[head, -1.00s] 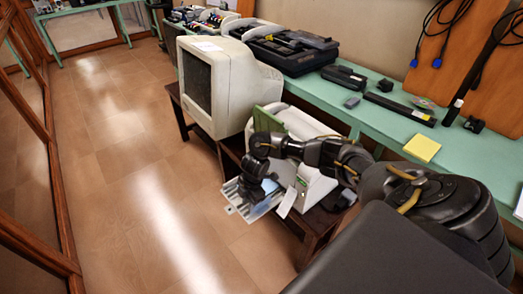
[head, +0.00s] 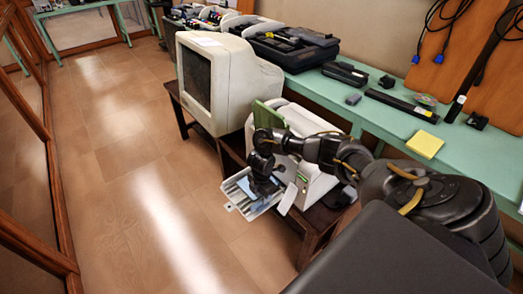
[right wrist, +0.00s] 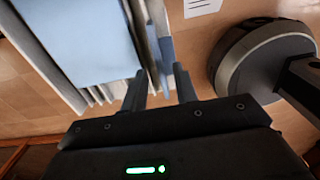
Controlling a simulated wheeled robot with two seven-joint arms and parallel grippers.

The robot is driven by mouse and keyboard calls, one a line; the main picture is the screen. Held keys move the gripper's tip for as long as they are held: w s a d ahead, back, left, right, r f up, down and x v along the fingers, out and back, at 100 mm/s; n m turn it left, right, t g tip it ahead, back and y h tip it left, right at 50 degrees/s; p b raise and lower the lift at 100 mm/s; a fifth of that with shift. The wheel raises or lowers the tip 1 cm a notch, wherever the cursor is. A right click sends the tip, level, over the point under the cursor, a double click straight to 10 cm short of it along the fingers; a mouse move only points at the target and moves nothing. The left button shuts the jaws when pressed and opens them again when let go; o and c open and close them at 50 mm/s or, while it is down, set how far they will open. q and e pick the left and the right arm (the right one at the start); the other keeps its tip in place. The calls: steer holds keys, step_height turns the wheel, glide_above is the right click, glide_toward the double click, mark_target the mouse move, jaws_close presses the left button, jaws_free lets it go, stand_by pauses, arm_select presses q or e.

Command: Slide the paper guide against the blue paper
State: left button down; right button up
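The light-blue paper (right wrist: 85,40) lies flat in the printer's fold-out tray in the right wrist view. In the head view the tray (head: 233,192) juts from the front of the pale printer (head: 316,186), and my gripper covers part of the paper. The paper guide (right wrist: 151,45) is a narrow upright strip beside the paper's right edge in the wrist view. My right gripper (right wrist: 160,82) has its fingers apart, with the guide's blue-grey end near the gap between them. Contact cannot be made out. My left gripper is not in view.
A bulky beige monitor (head: 222,85) stands just behind the printer. A green bench (head: 375,118) with dark devices and yellow notes (head: 424,144) runs along the right. A white tag (head: 287,199) hangs by the tray. The tiled floor (head: 135,170) at left is clear.

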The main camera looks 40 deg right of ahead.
steer(key=shift+f, duration=1)
jaws_close()
